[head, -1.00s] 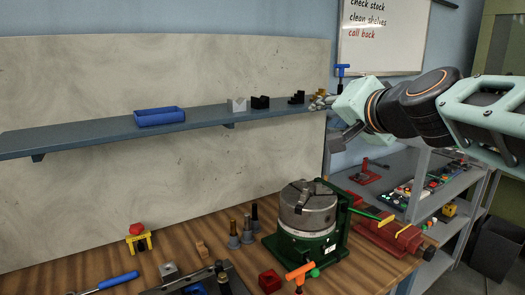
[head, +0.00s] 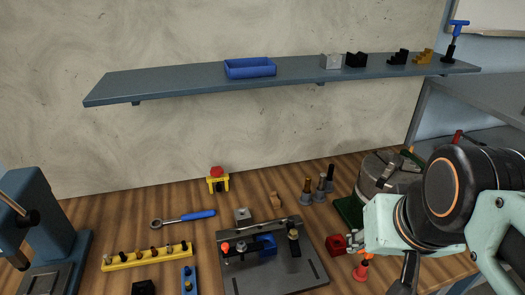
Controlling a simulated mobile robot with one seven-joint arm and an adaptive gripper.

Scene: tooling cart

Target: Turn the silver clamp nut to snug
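A dark fixture plate (head: 312,272) lies on the wooden bench at lower middle. It carries a blue block (head: 266,243), a clamp post with a brassy top (head: 293,240) at right and small silver parts (head: 241,248) beside an orange-red knob (head: 226,248) at left. Which small part is the silver clamp nut I cannot tell. A ratchet wrench with a blue handle (head: 197,215) lies behind and left of the plate. My gripper (head: 384,262) is right of the plate, above the bench; its fingertips are partly hidden and their opening is unclear.
A red block (head: 336,245) and an orange-red tool (head: 361,270) are close to my gripper. The chuck (head: 378,172) stands behind it. A yellow rack (head: 147,258) and a blue press (head: 40,225) are at left. A shelf (head: 190,86) hangs above.

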